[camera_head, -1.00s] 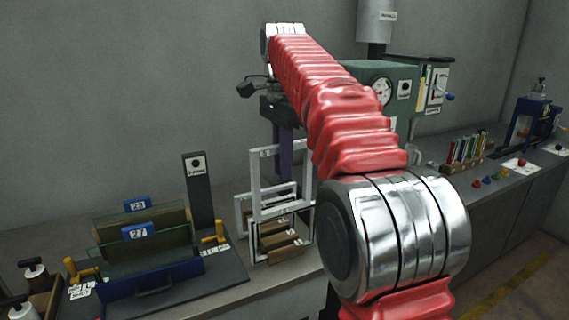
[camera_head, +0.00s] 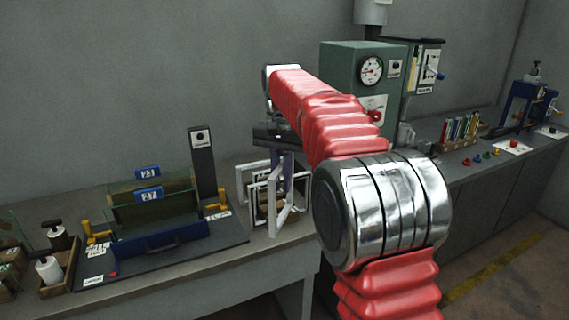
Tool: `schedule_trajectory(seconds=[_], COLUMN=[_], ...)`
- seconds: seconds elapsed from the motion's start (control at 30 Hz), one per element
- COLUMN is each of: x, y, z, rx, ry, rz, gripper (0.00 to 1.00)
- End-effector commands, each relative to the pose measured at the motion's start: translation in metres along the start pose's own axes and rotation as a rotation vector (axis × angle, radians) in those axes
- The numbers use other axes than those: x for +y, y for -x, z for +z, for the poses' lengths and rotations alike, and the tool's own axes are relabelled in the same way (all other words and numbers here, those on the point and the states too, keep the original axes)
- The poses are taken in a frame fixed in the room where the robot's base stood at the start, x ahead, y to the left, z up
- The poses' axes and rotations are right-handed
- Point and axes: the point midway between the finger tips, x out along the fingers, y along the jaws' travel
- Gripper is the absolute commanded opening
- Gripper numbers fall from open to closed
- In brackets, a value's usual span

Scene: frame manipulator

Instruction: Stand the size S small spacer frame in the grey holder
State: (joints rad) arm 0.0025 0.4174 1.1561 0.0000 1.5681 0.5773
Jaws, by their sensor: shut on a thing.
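My gripper (camera_head: 284,168) is at the far end of the red-sleeved arm, pointing down over the bench. It is shut on a white rectangular spacer frame (camera_head: 289,190), which hangs upright and is seen at a steep angle. Its size mark cannot be read. Other white frames (camera_head: 240,190) stand close behind and beside it in a rack with brown wooden parts, and they overlap in the view. I cannot tell whether the held frame touches them. No grey holder can be told apart for sure here; the rack's base is mostly hidden.
Left of the frames, a dark base holds a blue-fronted fixture (camera_head: 160,245) with plates tagged 23 and 27, yellow clamps and a tall dark post (camera_head: 203,165). A green gauge machine (camera_head: 350,75) stands behind my arm. A bottle crate (camera_head: 58,270) is at far left.

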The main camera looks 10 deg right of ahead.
Motion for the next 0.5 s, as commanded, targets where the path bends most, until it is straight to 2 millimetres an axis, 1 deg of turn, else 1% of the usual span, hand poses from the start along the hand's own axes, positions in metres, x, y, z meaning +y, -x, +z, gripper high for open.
schedule_trajectory(seconds=[0.03, 0.17, 0.2, 0.3, 0.4, 0.5], x=[0.0, 0.0, 0.001, 0.004, 0.01, 0.015], y=[-0.017, -0.06, -0.074, -0.107, -0.135, -0.157], z=[0.0, 0.001, 0.003, 0.009, 0.018, 0.027], rx=[-0.005, -0.005, -0.005, -0.005, -0.004, -0.003], ry=[0.062, 0.239, 0.291, 0.402, 0.487, 0.54], rz=[0.003, 0.003, 0.002, 0.002, 0.002, 0.001], gripper=[0.0, 0.0, 0.0, 0.0, 0.0, 0.0])
